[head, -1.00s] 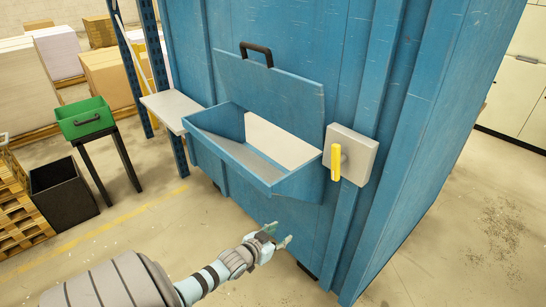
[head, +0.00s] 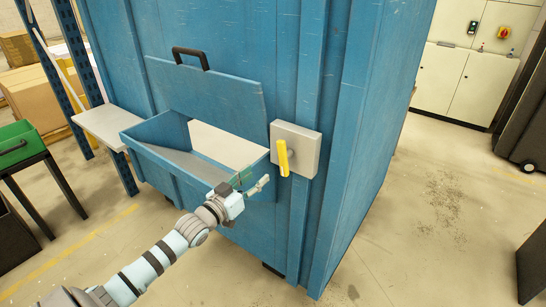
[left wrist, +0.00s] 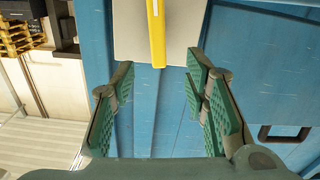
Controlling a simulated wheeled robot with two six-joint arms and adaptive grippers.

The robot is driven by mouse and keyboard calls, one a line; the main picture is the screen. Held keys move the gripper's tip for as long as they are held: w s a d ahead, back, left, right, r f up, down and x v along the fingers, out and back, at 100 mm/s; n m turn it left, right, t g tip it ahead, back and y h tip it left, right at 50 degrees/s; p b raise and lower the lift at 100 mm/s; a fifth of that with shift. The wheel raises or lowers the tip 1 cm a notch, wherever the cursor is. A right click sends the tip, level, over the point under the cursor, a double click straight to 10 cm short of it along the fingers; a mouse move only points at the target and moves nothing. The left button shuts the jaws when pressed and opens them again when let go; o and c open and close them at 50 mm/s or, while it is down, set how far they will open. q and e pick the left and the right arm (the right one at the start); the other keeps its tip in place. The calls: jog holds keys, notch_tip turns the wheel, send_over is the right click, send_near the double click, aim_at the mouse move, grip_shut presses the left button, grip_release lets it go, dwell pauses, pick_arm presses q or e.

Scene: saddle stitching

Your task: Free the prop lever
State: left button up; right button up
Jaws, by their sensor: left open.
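The yellow prop lever (head: 283,158) hangs downward on a pale grey box (head: 306,150) fixed to the blue container's wall. My left gripper (head: 254,183) is open and empty, just left of and below the lever in the head view. In the left wrist view the lever (left wrist: 156,35) shows at the top, beyond and between the spread green fingers (left wrist: 160,100); a gap remains and I see no contact. The blue hatch flap (head: 205,95) with a black handle stands raised above the open chute (head: 160,140). My right gripper is not in view.
A grey shelf (head: 102,126) juts out left of the chute. A green bin (head: 18,145) on a black stand is at the far left. The floor (head: 425,220) right of the container is clear near it; pale cabinets (head: 465,82) stand behind.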

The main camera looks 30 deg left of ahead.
pick_arm(q)
jog(key=b, duration=0.7)
send_near(281, 157)
jog(key=w, duration=0.2)
jog(key=shift+n, duration=0.3)
jog(key=w+b, duration=0.3)
jog(key=w, duration=0.6)
jog(key=shift+d, duration=0.1)
jog(key=shift+r, duration=0.15)
jog(key=shift+c, duration=0.4)
grip_shut()
